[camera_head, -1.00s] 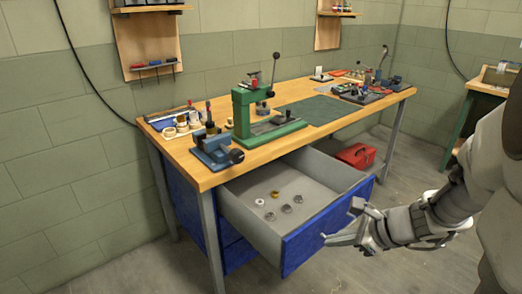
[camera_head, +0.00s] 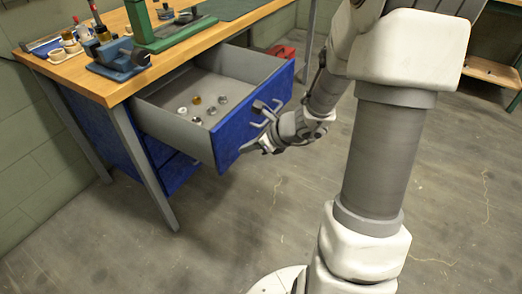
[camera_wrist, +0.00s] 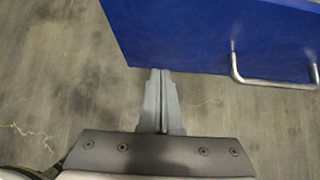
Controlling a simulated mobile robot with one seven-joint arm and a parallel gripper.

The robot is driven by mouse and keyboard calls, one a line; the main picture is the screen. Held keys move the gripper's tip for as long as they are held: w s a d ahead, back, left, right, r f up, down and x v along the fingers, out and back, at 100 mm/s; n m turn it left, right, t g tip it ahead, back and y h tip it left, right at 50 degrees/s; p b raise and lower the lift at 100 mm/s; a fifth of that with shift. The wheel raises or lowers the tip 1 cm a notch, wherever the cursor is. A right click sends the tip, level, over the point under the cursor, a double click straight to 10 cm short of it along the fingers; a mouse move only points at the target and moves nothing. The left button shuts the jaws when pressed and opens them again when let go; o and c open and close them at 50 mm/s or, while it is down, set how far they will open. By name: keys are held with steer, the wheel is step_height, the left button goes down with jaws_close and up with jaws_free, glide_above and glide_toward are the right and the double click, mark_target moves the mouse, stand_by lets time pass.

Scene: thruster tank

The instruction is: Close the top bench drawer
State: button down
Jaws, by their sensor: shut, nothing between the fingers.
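The top bench drawer (camera_head: 255,117) is pulled well out from under the bench, with its blue front facing my arm. Its metal handle (camera_head: 266,112) is on that front, and the handle also shows in the wrist view (camera_wrist: 275,84). My gripper (camera_head: 252,148) is at the drawer front, low and below the handle. In the wrist view, the two grey fingers (camera_wrist: 160,73) are together and empty. Their tips appear at the lower edge of the blue front (camera_wrist: 205,35), left of the handle. I cannot tell whether they touch it.
Several small round parts (camera_head: 197,120) lie inside the drawer. The wooden bench top (camera_head: 110,88) above holds a green press (camera_head: 143,22) and a blue vise (camera_head: 118,58). A bench leg (camera_head: 145,165) stands left of the drawer. The floor in front is clear. A red box (camera_head: 283,51) sits behind the drawer.

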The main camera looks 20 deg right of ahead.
steer(key=shift+w+a+r, duration=0.1)
steer(key=shift+w+a, duration=0.65)
steer(key=shift+w, duration=0.3)
